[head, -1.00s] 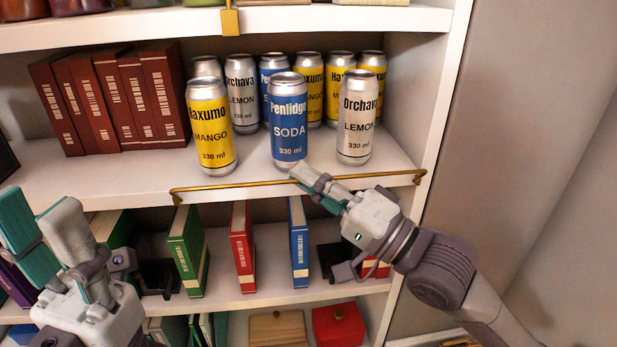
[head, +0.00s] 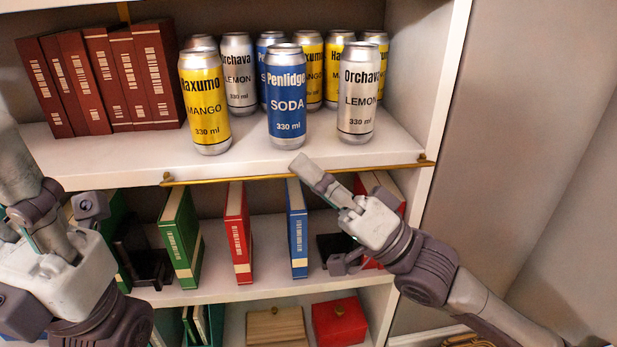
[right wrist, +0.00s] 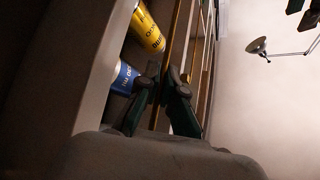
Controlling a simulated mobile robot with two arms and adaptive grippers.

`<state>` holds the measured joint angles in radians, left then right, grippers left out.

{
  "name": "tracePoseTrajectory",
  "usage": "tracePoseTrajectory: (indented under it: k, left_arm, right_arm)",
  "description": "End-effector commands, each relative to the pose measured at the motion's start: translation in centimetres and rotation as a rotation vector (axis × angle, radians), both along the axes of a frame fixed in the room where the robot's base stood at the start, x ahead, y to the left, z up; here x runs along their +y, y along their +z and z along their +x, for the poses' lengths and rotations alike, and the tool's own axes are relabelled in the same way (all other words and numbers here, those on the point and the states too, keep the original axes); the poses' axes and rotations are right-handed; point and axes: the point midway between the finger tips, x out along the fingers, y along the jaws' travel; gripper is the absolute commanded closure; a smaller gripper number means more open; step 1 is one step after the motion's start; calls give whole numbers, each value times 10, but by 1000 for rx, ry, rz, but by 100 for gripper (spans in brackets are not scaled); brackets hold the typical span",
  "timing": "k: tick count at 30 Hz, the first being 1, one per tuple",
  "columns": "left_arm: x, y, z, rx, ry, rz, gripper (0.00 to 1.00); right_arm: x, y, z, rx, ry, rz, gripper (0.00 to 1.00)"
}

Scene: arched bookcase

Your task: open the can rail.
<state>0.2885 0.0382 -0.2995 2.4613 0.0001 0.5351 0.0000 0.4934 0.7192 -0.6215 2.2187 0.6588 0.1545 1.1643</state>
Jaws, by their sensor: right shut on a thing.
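The can rail (head: 230,178) is a thin brass bar along the front edge of the can shelf. In the head view it lies level with the shelf's front face, below its small end brackets. My right gripper (head: 308,174) reaches in from the right and is shut on the rail, right of its middle. In the right wrist view a brass strip runs between the fingers (right wrist: 162,95). The fingers hide part of the rail. My left gripper (head: 18,165) is at the left, away from the rail, its fingers partly cut off by the picture edge.
Several cans stand on the shelf behind the rail, with a blue soda can (head: 287,95) in front. Dark red books (head: 105,80) stand at the left. Below are a red book (head: 238,230), a blue book (head: 298,228) and a red box (head: 340,322). The bookcase side panel is at the right.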

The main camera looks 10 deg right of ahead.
Motion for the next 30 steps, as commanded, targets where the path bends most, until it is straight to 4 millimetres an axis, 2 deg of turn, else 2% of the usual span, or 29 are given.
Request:
tracePoseTrajectory:
  k: [9,24,25,27,29,30]
  left_arm:
    - [-1,4,-9,-44,2,3,60]
    - [-2,6,-11,-51,3,5,60]
    - [-2,6,-11,-51,3,5,60]
    - [-2,6,-11,-52,3,5,60]
    - [-2,6,-11,-52,3,5,60]
    - [-2,6,-11,-52,3,5,60]
  right_arm:
    - [0,-7,-2,-118,-1,-1,100]
    - [0,-6,-2,-137,-1,0,100]
    - [0,-6,-2,-137,-1,0,90]
    - [0,-6,-2,-136,1,0,78]
    - [0,-6,-2,-136,0,-1,68]
    - [0,-6,-2,-136,0,-1,68]
